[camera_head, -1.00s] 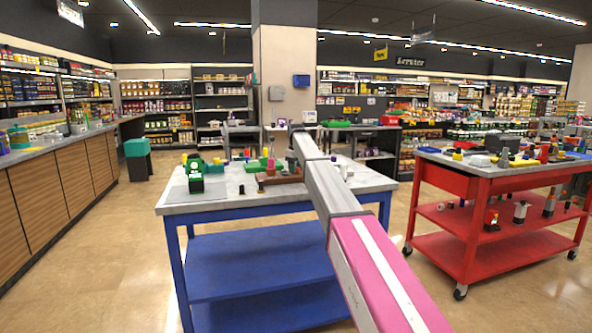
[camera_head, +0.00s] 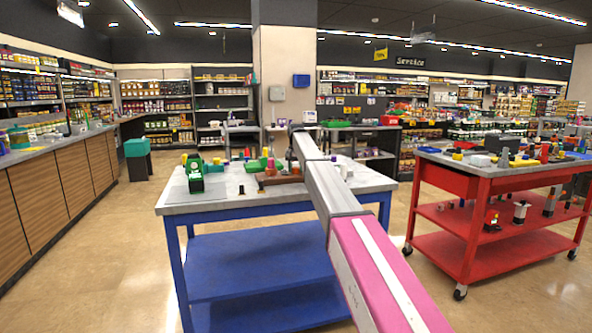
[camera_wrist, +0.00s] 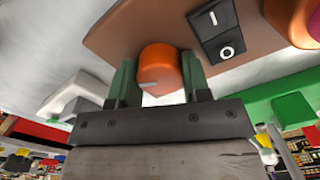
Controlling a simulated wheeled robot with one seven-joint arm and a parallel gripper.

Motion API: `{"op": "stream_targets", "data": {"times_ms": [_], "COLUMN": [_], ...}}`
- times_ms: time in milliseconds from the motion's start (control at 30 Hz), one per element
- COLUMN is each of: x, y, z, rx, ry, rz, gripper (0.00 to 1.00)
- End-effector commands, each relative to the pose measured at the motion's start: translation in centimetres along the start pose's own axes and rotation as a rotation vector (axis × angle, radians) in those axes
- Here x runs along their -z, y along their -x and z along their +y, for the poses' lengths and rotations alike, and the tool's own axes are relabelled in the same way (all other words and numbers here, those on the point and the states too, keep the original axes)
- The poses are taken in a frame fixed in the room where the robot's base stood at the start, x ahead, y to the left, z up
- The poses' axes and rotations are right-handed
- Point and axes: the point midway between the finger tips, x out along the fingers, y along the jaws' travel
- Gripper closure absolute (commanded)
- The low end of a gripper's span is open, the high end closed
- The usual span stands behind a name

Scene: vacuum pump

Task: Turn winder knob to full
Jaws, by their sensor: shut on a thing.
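An orange round knob (camera_wrist: 159,66) with a pale line on its face shows in the wrist view, mounted on a brown panel (camera_wrist: 125,35). My gripper (camera_wrist: 158,75) has its two green fingers on either side of the knob and is shut on it. The pale line lies roughly level, near the knob's lower left in the picture. In the head view the brown base (camera_head: 283,179) sits on the blue-framed table, partly behind my arm. The knob and my fingers cannot be made out there.
A black rocker switch (camera_wrist: 214,30) marked I and O sits beside the knob. The blue table (camera_head: 232,199) also holds a green-and-black device (camera_head: 195,178) and several small items. A red cart (camera_head: 470,176) with tools stands to the right.

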Motion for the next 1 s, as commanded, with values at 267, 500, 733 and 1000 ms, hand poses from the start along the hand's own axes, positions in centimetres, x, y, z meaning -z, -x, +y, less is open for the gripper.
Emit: {"op": "stream_targets", "data": {"times_ms": [267,500,733,1000], "x": [0.0,0.01,0.01,0.01], "y": [0.04,0.04,0.04,0.04], "z": [-0.01,-0.01,-0.01,-0.02], "rx": [0.0,0.0,0.0,0.0], "ry": [-0.262,-0.49,-0.708,-0.964], "rz": [0.0,0.0,0.0,0.001], "gripper": [0.8,0.8,0.8,0.8]}}
